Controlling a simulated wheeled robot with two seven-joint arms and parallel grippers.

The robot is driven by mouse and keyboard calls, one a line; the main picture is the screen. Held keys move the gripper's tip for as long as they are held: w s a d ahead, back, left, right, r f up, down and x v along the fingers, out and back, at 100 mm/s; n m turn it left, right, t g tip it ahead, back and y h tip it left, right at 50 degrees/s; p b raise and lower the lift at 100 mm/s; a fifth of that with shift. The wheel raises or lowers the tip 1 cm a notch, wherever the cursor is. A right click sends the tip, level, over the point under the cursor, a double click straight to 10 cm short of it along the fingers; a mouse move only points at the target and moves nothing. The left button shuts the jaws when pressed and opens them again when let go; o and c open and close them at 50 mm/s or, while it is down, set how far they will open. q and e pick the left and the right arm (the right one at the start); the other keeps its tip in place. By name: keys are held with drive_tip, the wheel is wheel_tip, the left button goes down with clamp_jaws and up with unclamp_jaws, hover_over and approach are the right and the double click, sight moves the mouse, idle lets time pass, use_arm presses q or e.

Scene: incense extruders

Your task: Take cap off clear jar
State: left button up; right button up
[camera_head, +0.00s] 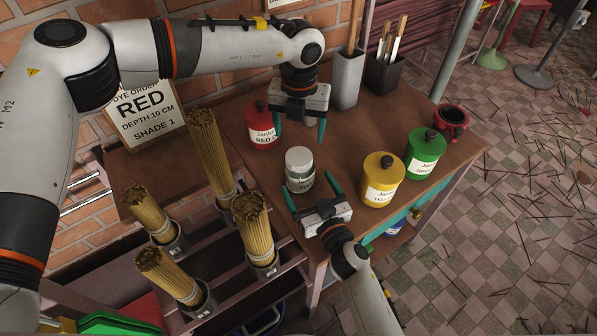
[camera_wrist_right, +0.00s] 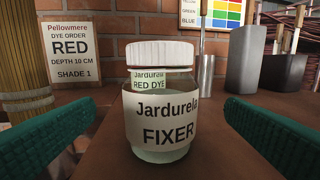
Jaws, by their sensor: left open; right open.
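The clear jar (camera_head: 299,181) stands upright on the wooden table, with a label reading FIXER and a white cap (camera_head: 299,156) on top. In the right wrist view the jar (camera_wrist_right: 158,150) is centred, and its ribbed white cap (camera_wrist_right: 162,53) sits on it. My right gripper (camera_head: 310,187) is open, low on the near side of the jar, its teal fingers pointing toward it, one to each side. My left gripper (camera_head: 300,131) is open and empty, fingers pointing down, above and behind the jar.
A red jar (camera_head: 262,138) is behind left, partly beside my left gripper. Yellow (camera_head: 380,188) and green (camera_head: 424,155) jars stand to the right. Grey (camera_head: 347,77) and black (camera_head: 382,75) holders are at the back. Bundles of sticks (camera_head: 253,226) stand left of the table.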

sight(299, 156)
use_arm(q)
drive_tip(key=shift+r, duration=0.1)
use_arm(e)
drive_tip(key=x, duration=0.4)
drive_tip(key=shift+w+a, duration=0.15)
drive_tip(key=shift+w, duration=0.2)
drive_tip(key=shift+w+a, duration=0.15)
drive_tip(key=shift+w, duration=0.2)
drive_tip(key=c, duration=1.9)
use_arm(q)
drive_tip(key=shift+m, duration=0.4)
use_arm(e)
drive_tip(key=shift+c, duration=0.4)
use_arm(q)
drive_tip(key=m, duration=0.3)
drive_tip(key=shift+d, duration=0.1)
drive_tip(key=m, duration=0.4)
drive_tip(key=shift+m, duration=0.3)
drive_tip(key=m, duration=0.4)
drive_tip(key=shift+s+m, duration=0.1)
drive_tip(key=shift+m, duration=0.2)
drive_tip(key=m, duration=0.4)
drive_tip(key=shift+m, duration=0.4)
drive_tip(key=m, duration=1.8)
drive_tip(key=shift+f, duration=4.05)
use_arm(e)
drive_tip(key=shift+s, duration=0.1)
